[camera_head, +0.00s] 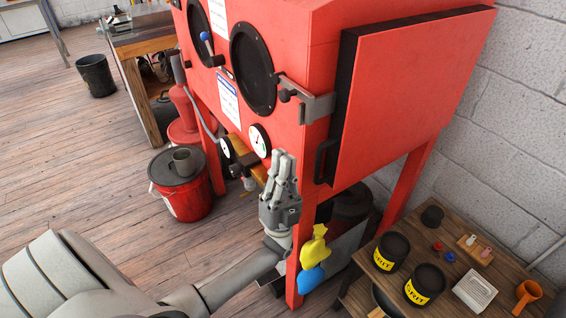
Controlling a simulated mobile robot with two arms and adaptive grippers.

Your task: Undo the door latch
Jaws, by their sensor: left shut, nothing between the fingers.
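The red cabinet (320,42) fills the middle of the head view. Its red side door (412,95), with a dark edge, sits flat against the right side and looks closed. A grey door latch (316,107) with a dark knob spans the corner between the cabinet front and the door edge. A black door handle (325,162) is below the latch. My left gripper (283,157) is shut and empty, pointing up in front of the cabinet's lower corner. It is below the latch and left of the handle, apparently apart from both. My right gripper is not in view.
Gauges (259,140) sit on the cabinet's lower front. Yellow and blue gloves or cloths (313,250) hang at the front leg. A wooden bench (455,272) with grit tins stands lower right. A red bucket (183,190) stands left. The wooden floor (90,160) at left is mostly clear.

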